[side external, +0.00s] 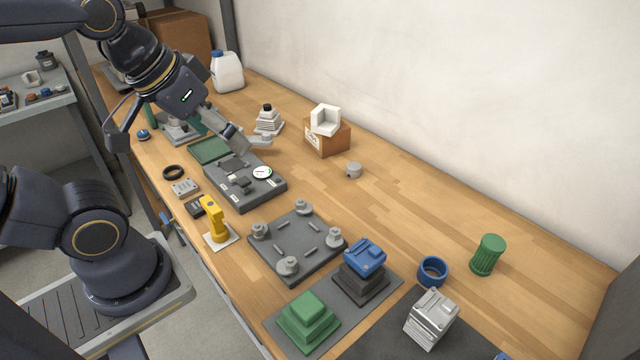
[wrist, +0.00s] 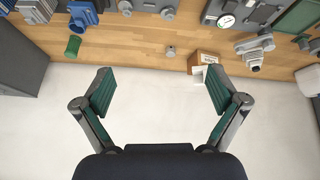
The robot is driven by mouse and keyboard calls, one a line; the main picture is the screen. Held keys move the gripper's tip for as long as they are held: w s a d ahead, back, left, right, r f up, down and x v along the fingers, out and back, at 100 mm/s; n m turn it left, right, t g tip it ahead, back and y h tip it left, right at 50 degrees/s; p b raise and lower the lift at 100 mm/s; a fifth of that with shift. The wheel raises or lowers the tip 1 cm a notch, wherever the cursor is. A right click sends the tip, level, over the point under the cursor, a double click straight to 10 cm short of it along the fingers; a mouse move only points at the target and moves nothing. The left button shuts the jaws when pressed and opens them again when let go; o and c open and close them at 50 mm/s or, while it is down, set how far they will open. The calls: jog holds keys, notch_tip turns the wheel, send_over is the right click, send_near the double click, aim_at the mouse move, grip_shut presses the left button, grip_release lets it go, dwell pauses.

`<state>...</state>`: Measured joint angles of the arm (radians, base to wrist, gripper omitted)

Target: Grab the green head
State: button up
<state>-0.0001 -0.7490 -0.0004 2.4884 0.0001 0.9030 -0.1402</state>
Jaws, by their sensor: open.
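A green stepped block (side external: 308,318) sits on a dark grey mat at the front of the bench in the side view. A green ribbed cylinder (side external: 488,255) stands upright on the right; it also shows at upper left in the wrist view (wrist: 73,46). I cannot tell from looks alone which is the green head. My gripper (wrist: 160,90) is open and empty, its green-padded fingers wide apart. In the side view my gripper (side external: 195,124) is above the far part of the bench, well away from both green pieces.
A blue part on a dark base (side external: 364,257), a blue ring (side external: 432,271) and a silver finned block (side external: 431,320) stand near the green pieces. A grey plate with posts (side external: 297,246), a yellow tool (side external: 214,219) and a cardboard box (side external: 328,140) are farther back.

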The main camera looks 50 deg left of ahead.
jog(key=w+d+f+n+g, duration=0.1)
jog(key=w+d+n+g, duration=0.1)
jog(key=w+d, duration=0.3)
jog(key=m+g, duration=0.3)
jog(key=g, duration=0.1)
send_over(308, 304)
notch_tip(308, 304, down, 9)
jog(key=f, duration=1)
jog(key=shift+w+a, duration=0.15)
jog(key=shift+a, duration=0.05)
jog(key=shift+s+d+f, duration=0.1)
jog(key=shift+s+f, duration=0.05)
jog(key=shift+f, duration=1.45)
jog(key=shift+s+d+f, duration=0.1)
jog(key=shift+f, duration=1.45)
jog(key=shift+c, duration=0.4)
jog(key=c, duration=1.7)
jog(key=shift+r, duration=0.1)
